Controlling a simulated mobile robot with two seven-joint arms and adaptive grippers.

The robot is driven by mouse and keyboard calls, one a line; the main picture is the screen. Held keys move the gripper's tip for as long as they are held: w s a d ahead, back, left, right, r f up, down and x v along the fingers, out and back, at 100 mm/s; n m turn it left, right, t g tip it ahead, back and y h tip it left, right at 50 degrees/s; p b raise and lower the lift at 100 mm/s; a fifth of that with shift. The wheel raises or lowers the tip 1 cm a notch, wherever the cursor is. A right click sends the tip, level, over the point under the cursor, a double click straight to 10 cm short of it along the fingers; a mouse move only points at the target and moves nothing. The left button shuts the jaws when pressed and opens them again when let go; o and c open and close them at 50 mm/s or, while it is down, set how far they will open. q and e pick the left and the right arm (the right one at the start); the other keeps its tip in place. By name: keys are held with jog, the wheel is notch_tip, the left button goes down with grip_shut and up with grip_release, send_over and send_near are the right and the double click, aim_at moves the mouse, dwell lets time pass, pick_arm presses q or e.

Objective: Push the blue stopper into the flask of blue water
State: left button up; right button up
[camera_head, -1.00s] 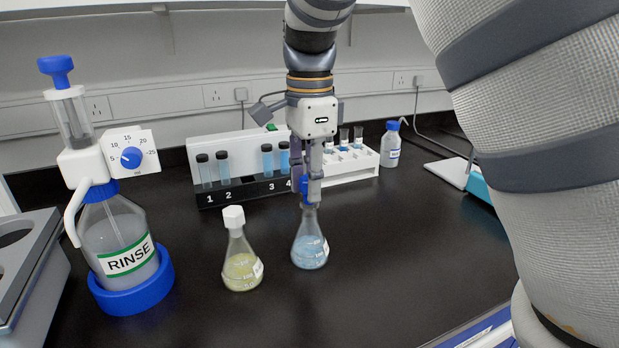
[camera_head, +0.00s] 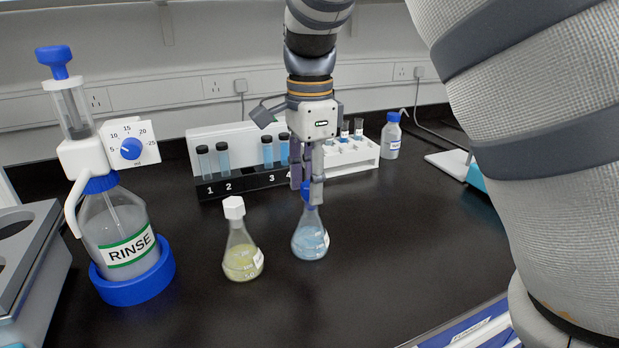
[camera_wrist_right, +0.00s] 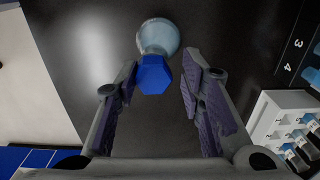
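The flask of blue water (camera_head: 310,241) stands upright on the black bench, and it also shows in the right wrist view (camera_wrist_right: 158,34). The blue stopper (camera_wrist_right: 154,75) is at the top of the flask's neck; how deep it sits is hidden. In the head view the stopper (camera_head: 312,191) is partly covered by the fingers. My right gripper (camera_wrist_right: 160,68) points down from above, its fingers on either side of the stopper, with a visible gap at least on the right-hand side. It is open. In the head view the right gripper (camera_head: 309,190) is right over the flask. My left gripper is not in view.
A flask of yellow liquid (camera_head: 242,256) with a white stopper stands close on the left. A rinse bottle (camera_head: 120,232) is further left. A numbered vial rack (camera_head: 240,187) and a white rack (camera_head: 350,158) stand behind. The bench right of the flask is clear.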

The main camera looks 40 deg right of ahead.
notch_tip(320, 180, up, 12)
dwell(0.6)
jog(key=shift+f, duration=0.1)
